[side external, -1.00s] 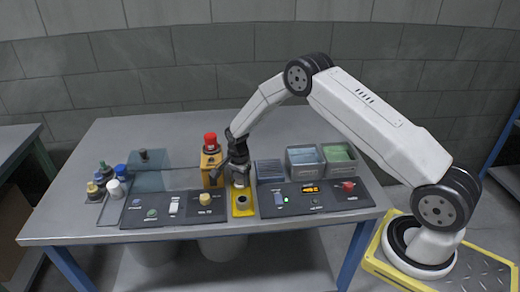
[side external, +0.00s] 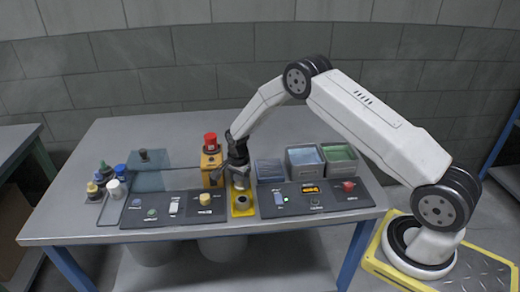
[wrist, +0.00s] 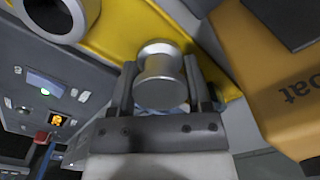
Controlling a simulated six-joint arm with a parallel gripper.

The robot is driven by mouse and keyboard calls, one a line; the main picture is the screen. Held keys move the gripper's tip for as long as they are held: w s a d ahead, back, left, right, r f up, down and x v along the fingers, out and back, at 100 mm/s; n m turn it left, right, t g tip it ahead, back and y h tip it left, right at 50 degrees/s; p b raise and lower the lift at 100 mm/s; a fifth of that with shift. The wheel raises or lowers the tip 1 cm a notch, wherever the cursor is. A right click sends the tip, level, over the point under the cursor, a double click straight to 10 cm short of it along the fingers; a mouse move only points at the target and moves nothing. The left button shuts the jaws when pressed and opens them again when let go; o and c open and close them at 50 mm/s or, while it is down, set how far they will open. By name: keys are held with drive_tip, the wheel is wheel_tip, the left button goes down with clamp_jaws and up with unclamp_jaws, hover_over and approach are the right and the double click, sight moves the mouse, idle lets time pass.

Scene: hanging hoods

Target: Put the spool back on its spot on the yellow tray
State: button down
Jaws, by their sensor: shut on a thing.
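My gripper (wrist: 158,88) is shut on the spool (wrist: 160,68), a silvery piece with wide ends and a narrower waist, held between the two fingers. In the wrist view it shows against the yellow tray (wrist: 125,22); I cannot tell whether it touches the tray. In the side view my gripper (side external: 238,178) is over the back end of the yellow tray (side external: 243,213), and the spool is mostly hidden by it. A pale round piece with a dark hole (side external: 242,202) stands at the tray's front part, apart from the gripper.
A yellow-orange box with a red top (side external: 210,163) stands close on the left of my gripper. Dark control panels (side external: 170,212) lie on both sides of the tray. Several bins (side external: 305,160) stand to the right. Small bottles (side external: 105,180) are at the far left.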

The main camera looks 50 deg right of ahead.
sight(240, 178)
drive_tip(key=shift+f, duration=0.25)
unclamp_jaws()
drive_tip(key=shift+r, duration=3.9)
drive_tip(key=shift+s+a+r, duration=0.15)
drive_tip(key=shift+s+r, duration=0.05)
drive_tip(key=shift+r, duration=0.15)
drive_tip(key=s+a+r+n+t, duration=0.1)
drive_tip(key=s+a+r+n, duration=0.1)
drive_tip(key=s+n, duration=0.3)
drive_tip(key=s+a+r+n, duration=0.3)
drive_tip(key=s+r+n, duration=0.2)
drive_tip(key=s, duration=0.6)
drive_tip(key=s+a+r+n+t, duration=0.1)
drive_tip(key=s+a+r+n, duration=0.2)
drive_tip(key=s+n, duration=0.4)
drive_tip(key=shift+s+r+t, duration=0.3)
drive_tip(key=shift+s+r, duration=0.35)
drive_tip(key=shift+s, duration=0.1)
